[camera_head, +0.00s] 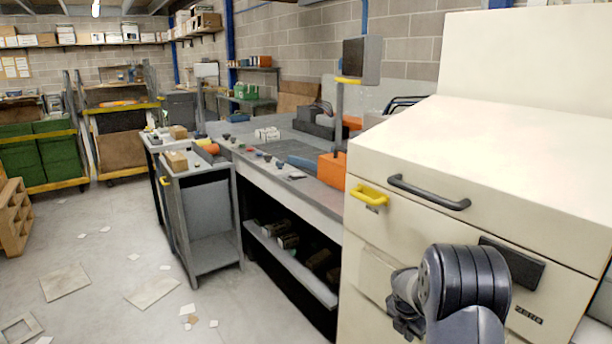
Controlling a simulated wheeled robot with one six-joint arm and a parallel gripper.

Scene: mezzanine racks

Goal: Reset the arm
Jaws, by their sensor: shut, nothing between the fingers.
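My arm reaches up into the lower right of the head view, dark grey and bent. My gripper (402,327) is at its left end, partly hidden by the arm, small and dark. It is shut with nothing held. It shows in front of the cream cabinet (385,235), and I cannot tell the gap between them.
The cream cabinet has a yellow handle (369,194) and a dark handle (428,192). A grey workbench (285,185) with small parts stands left of it, beside a grey cart (212,252). Flat sheets (152,291) and scraps lie on the otherwise open floor at left.

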